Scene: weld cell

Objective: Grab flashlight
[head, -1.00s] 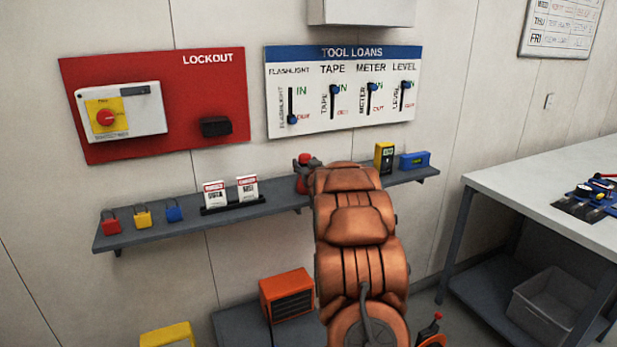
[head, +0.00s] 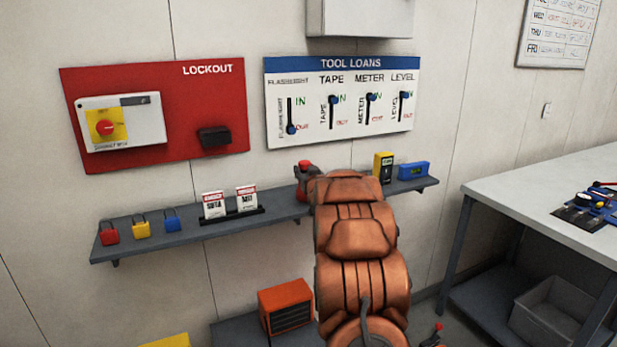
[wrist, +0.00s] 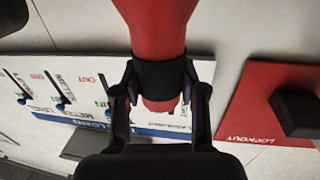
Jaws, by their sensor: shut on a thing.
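The flashlight (wrist: 157,30) is red with a black band and fills the top middle of the wrist view. My gripper (wrist: 163,95) is shut on it around the black band, with one dark finger on each side. In the head view my arm covers most of the gripper. A small red end (head: 305,165), probably the flashlight's, shows just left of the arm, above the shelf (head: 274,212). I cannot tell whether the flashlight touches the shelf.
The tool loans board (head: 345,140) hangs behind; its flashlight slider (head: 291,129) is low, at OUT. A yellow meter (head: 383,167) and blue level (head: 414,171) stand right of my arm. Danger tags (head: 230,203) and padlocks (head: 142,224) are left. A bench (head: 550,190) stands right.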

